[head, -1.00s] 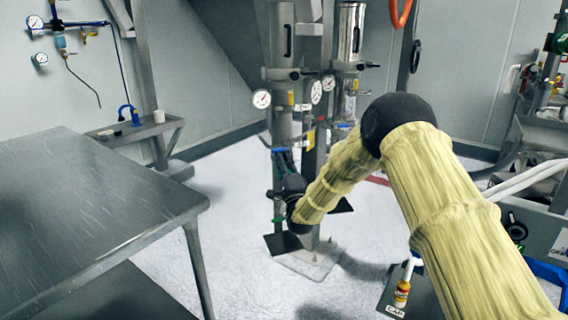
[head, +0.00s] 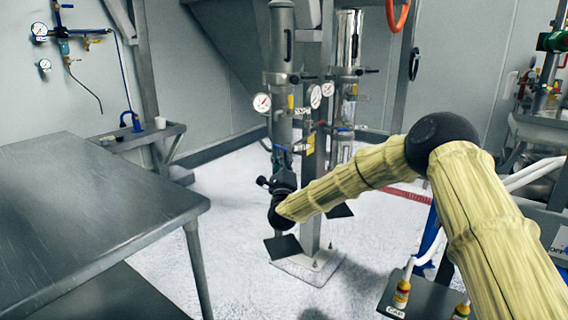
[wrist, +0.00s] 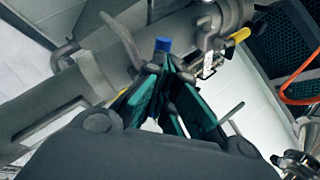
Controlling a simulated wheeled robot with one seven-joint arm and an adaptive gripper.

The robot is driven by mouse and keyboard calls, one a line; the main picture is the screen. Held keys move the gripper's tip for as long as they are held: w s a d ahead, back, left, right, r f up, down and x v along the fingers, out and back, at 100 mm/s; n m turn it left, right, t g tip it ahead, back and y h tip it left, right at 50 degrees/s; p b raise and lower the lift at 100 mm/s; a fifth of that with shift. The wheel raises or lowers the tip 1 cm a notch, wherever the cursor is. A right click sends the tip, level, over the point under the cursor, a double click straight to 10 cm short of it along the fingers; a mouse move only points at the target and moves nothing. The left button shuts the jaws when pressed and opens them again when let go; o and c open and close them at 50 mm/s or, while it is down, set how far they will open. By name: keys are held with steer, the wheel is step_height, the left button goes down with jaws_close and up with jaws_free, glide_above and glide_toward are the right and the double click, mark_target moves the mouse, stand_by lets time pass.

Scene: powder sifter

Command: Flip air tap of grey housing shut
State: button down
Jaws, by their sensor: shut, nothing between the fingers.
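The grey housing (head: 281,50) is the matte upright cylinder left of the post; its grey body runs diagonally across the wrist view (wrist: 60,95). A small blue-tipped part, which looks like its air tap, shows in the wrist view (wrist: 163,45). My gripper (head: 279,157) is low on the housing. In the wrist view its green fingers (wrist: 162,72) are closed together at the tips with nothing between them, right beside the blue part. I cannot tell whether they touch it.
A shiny chrome housing (head: 348,45) stands right of the post. Pressure gauges (head: 262,103) and a yellow tab (wrist: 238,36) sit close to the grey housing. A metal table (head: 80,215) is at left. Small bottles (head: 401,294) stand at lower right.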

steer(key=r+m+g+h+b, duration=0.1)
steer(key=m, duration=0.2)
steer(key=d+r+m+g+h+b, duration=0.1)
steer(key=m+g, duration=0.1)
steer(key=m, duration=0.2)
steer(key=m+g+h+b, duration=0.1)
steer(key=m+g+h, duration=0.1)
steer(key=m, duration=0.2)
steer(key=shift+w+d+r, duration=0.15)
steer(key=shift+w+r, duration=0.05)
steer(key=shift+r, duration=0.2)
steer(key=b, duration=0.1)
glide_toward(286, 149)
steer(key=s, duration=0.6)
steer(key=shift+s+a, duration=0.1)
steer(key=shift+a, duration=0.3)
